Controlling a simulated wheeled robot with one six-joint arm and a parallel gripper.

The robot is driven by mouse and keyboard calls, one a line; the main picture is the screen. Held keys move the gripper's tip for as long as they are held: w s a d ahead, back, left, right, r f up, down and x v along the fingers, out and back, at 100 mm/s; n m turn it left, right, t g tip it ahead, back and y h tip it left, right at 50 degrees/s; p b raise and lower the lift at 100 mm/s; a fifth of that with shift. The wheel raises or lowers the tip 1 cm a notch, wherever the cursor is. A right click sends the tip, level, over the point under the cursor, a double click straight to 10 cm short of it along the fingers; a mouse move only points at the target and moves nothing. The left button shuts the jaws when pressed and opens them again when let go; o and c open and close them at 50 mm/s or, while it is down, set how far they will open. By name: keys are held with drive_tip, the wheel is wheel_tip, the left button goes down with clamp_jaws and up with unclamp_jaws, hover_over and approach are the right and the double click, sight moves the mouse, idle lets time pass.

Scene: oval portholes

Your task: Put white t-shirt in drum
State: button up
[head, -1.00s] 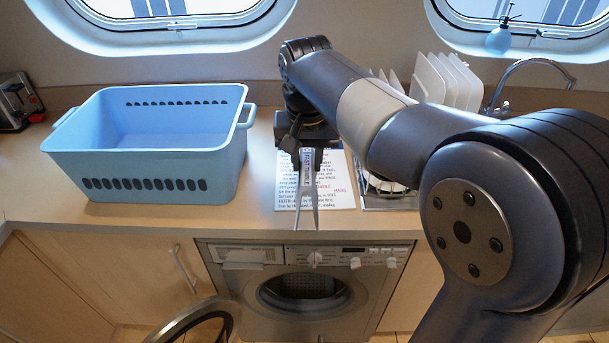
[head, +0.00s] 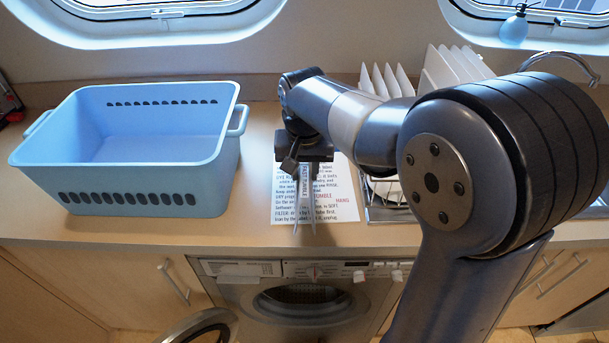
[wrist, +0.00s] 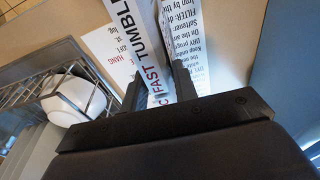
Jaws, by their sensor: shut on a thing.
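No white t-shirt shows in either view. The drum (head: 303,297) shows through the round opening in the front of the washing machine (head: 240,293) under the counter. Its round door (head: 198,325) hangs open at the lower left, cut by the frame edge. My gripper (head: 306,163) points down above the counter's front part, behind and above the machine's front. It is shut on a thin, pale, printed two-pronged piece (head: 305,195) that spreads downward; I cannot tell exactly what it is. In the wrist view, the piece (wrist: 143,45) reads "FAST TUMBLE" between the fingers (wrist: 158,83).
A blue basket (head: 150,197) stands left on the counter; its visible inside looks empty. A printed sheet (head: 345,205) lies beneath my gripper. A dish rack (head: 375,210) with white plates (head: 460,68) stands at right. A spray bottle (head: 515,25) stands back right.

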drive_tip(key=shift+f, duration=0.85)
drive_tip(key=shift+f, duration=0.2)
drive_tip(key=o, duration=1.1)
drive_tip(key=shift+c, duration=0.2)
drive_tip(key=shift+r, duration=0.1)
drive_tip(key=r, duration=0.4)
drive_tip(key=s+r, duration=0.1)
drive_tip(key=r, duration=0.7)
drive_tip(key=shift+s, duration=0.4)
drive_tip(key=shift+f, duration=0.1)
